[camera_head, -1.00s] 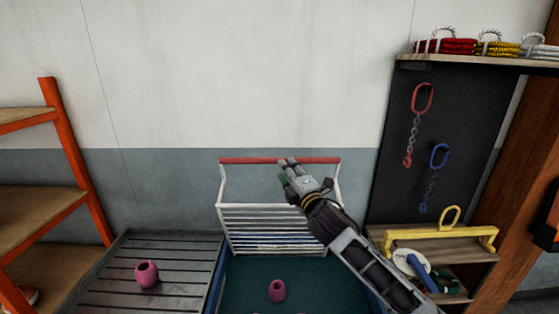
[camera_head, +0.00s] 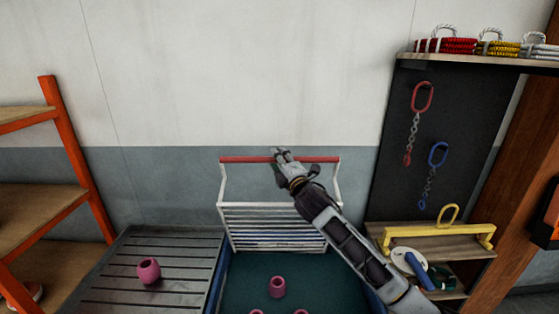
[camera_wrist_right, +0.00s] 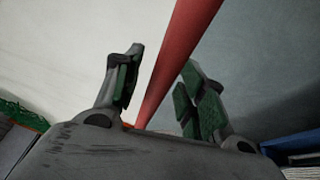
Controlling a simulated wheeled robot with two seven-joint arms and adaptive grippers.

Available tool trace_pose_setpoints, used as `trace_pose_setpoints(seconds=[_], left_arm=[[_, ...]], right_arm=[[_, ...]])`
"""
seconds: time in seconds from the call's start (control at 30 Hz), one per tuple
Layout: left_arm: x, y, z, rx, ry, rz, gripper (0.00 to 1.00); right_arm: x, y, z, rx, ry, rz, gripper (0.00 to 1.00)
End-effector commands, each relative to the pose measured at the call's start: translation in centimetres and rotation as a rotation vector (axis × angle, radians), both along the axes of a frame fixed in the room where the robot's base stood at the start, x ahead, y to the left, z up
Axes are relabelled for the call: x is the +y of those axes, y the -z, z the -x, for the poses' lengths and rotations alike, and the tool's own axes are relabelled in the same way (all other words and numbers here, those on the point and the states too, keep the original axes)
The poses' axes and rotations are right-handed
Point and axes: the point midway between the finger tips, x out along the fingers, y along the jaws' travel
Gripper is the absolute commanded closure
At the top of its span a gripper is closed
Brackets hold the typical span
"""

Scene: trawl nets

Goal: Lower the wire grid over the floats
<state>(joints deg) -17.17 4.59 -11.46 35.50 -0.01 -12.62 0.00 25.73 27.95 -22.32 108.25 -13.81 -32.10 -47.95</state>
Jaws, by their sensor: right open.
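The white wire grid (camera_head: 270,225) stands raised at the back of the blue bin, with a red bar (camera_head: 235,160) across its top. Pink floats lie in the bin; one (camera_head: 277,287) shows whole, and the tops of others are cut by the bottom edge. My right gripper (camera_head: 279,156) is at the middle of the red bar. In the right wrist view, the open right gripper (camera_wrist_right: 165,88) has the red bar (camera_wrist_right: 178,55) running between its fingers, not clamped. I cannot tell whether a finger touches it. My left gripper is out of view.
A grey slatted table (camera_head: 150,245) with one pink float (camera_head: 149,271) adjoins the bin on the left. An orange-framed shelf (camera_head: 75,170) stands further left. At right are a dark board (camera_head: 400,150) with hanging chains and a yellow-barred rack (camera_head: 440,231). The wall is behind.

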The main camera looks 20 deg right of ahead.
Motion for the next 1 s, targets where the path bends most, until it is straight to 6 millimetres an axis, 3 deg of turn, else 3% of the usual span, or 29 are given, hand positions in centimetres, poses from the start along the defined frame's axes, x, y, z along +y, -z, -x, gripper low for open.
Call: trace_pose_setpoints(seconds=[0.17, 0.5, 1.0], left_arm=[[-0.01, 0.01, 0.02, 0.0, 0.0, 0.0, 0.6], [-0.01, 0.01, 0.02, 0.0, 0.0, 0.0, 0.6], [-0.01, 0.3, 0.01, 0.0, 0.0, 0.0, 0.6]], right_arm=[[0.01, 0.01, 0.01, 0.0, 0.0, 0.0, 0.59], [-0.01, 0.02, 0.03, 0.0, 0.0, 0.0, 1.0], [0.01, 0.15, 0.16, -0.005, 0.0, 0.002, 1.0]])
